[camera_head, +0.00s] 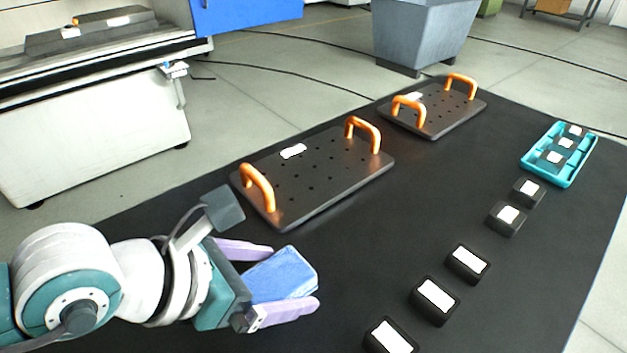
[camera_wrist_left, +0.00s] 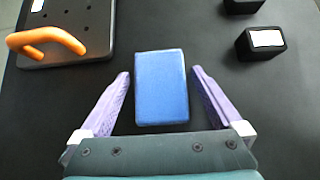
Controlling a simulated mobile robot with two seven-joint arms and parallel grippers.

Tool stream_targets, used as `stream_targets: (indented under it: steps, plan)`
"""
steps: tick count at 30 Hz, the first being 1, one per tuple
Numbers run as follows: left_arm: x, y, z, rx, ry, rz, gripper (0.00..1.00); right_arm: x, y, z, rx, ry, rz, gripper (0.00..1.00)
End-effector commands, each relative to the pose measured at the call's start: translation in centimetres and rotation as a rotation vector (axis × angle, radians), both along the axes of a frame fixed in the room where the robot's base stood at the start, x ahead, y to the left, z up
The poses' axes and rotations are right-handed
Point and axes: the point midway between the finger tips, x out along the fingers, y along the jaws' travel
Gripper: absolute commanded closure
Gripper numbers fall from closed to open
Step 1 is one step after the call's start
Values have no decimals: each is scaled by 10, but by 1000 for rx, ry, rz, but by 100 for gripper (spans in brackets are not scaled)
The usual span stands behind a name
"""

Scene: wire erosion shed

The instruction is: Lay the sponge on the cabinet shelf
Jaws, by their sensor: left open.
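The blue sponge (camera_head: 282,275) lies on the black table mat near the front left of the table. It also shows in the left wrist view (camera_wrist_left: 160,87) as an upright blue rectangle. My left gripper (camera_head: 294,279) is open, its two lilac fingers on either side of the sponge. The cabinet shelf is not recognisable in either view. My right gripper does not show.
Two dark perforated plates with orange handles (camera_head: 325,175) (camera_head: 435,108) lie behind the sponge. Several black blocks with white labels (camera_head: 436,296) line the right side. A teal tray (camera_head: 540,178) holds more blocks. A grey machine (camera_head: 100,140) stands at the back left.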

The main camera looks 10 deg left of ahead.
Motion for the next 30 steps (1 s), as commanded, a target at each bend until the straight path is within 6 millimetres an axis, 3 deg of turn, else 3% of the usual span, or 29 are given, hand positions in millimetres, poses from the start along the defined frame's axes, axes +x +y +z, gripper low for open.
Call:
stream_targets:
  steps: [4,25,30]
  plan:
    - [0,0,1,0,0,0,0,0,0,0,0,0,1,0]
    - [0,0,1,-1,0,1,79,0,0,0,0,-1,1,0]
    - [0,0,1,-1,0,1,81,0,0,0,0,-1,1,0]
